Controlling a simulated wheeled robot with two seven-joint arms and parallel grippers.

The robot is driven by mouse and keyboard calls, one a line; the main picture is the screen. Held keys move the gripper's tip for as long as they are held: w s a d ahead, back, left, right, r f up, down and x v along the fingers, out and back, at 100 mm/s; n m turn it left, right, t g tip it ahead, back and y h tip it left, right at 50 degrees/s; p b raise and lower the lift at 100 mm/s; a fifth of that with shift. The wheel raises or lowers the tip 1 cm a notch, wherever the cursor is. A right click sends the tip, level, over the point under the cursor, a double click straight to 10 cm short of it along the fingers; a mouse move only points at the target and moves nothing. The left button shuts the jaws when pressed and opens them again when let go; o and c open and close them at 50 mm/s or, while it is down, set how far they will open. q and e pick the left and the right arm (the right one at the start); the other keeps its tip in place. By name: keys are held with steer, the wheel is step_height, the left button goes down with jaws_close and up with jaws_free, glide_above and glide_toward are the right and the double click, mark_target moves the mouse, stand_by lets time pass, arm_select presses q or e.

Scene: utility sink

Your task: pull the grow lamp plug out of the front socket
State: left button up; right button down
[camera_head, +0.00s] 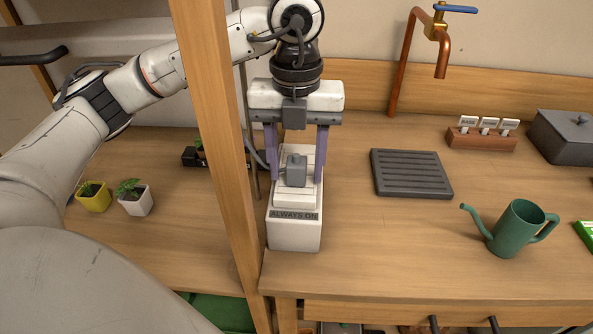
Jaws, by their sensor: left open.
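A grey plug (296,171) sits on the sloped top of a white socket block (294,233) labelled "ALWAYS ON". The block stands on the wooden bench, right of the wooden post. A grey cable runs off to the left behind the post. My left gripper (296,178) comes down from above, its two purple fingers open on either side of the plug, with a gap showing on each side. Whether the fingertips reach as low as the plug body is hard to tell. Whether this socket is the front one, and whether others lie behind it, is hidden by my gripper. My right gripper is not in view.
A wooden post (222,140) stands close to the left of the gripper. A dark slatted tray (411,174), a green watering can (514,228) and a copper tap (440,40) are to the right. Potted plants (134,201) stand left. Bench between block and can is clear.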

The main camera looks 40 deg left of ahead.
mark_target(297, 161)
arm_select(q)
steer(key=shift+c, duration=0.3)
steer(key=c, duration=1.1)
steer(key=shift+o, duration=0.2)
steer(key=shift+r, duration=0.15)
steer(key=shift+r, duration=0.3)
step_height(297, 161, up, 9)
steer(key=shift+r+p, duration=0.15)
steer(key=shift+p, duration=0.7)
